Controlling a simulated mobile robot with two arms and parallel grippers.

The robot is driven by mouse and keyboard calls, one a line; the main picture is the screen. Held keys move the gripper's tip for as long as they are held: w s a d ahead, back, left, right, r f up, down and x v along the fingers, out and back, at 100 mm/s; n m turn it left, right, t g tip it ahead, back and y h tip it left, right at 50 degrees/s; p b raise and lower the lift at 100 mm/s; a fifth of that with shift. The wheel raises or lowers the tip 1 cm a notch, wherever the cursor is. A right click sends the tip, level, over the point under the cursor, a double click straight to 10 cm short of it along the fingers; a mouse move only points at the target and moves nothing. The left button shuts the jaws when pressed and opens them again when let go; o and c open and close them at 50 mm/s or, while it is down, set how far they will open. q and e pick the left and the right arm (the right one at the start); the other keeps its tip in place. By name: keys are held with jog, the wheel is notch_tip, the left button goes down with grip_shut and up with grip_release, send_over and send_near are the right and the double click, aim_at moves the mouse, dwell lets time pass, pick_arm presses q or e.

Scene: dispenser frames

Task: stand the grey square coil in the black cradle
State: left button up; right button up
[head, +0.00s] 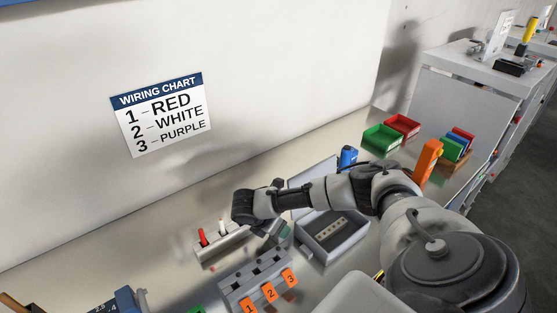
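I cannot make out the grey square coil or the black cradle in the head view; they may be hidden or outside it. My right arm comes in from the right and reaches across the bench. Its gripper (272,226) points down between the rack with red and white pegs and the grey open box. The fingers are small and partly hidden by the wrist, so whether they are open or hold anything cannot be told. My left gripper is not in view.
A pale rack (222,246) holds a red peg and a white peg. A grey block (240,290) carries orange tags 1, 2, 3. A grey open box (347,252) holds a beige strip. Green (380,141) and red (403,126) bins stand farther back. A wiring chart (160,114) hangs on the wall.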

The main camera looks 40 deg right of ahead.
jog(key=c, duration=0.4)
jog(key=shift+r, duration=0.1)
jog(key=shift+c, duration=0.2)
notch_tip(320, 180, up, 28)
jog(key=p, duration=0.3)
